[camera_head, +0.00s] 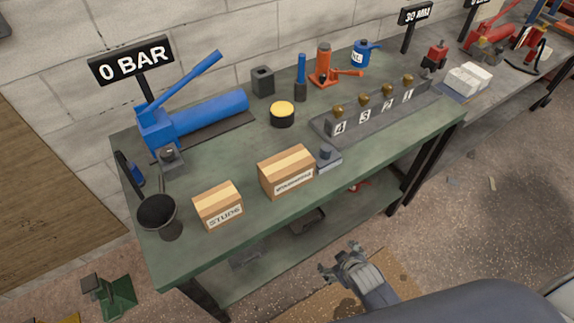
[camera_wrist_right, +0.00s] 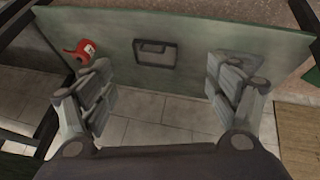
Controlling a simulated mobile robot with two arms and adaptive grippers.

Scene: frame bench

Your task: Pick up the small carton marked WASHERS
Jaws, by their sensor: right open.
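Two small cardboard cartons stand on the green bench near its front edge. One carton (camera_head: 287,172) has a white label whose small print is too blurred to read surely; it may be WASHERS. The other carton (camera_head: 218,206), to its left, reads STUDS. My right gripper (camera_head: 339,260) is open and empty, in front of the bench and lower in the picture than the cartons, apart from both. Its spread fingers also show in the right wrist view (camera_wrist_right: 165,85), with no carton between them. My left gripper is not in view.
A dark funnel-like cup (camera_head: 157,211) stands left of the STUDS carton. A small grey metal block (camera_head: 327,158) sits close right of the other carton. A numbered rack (camera_head: 375,112) and blue pump (camera_head: 205,118) lie behind.

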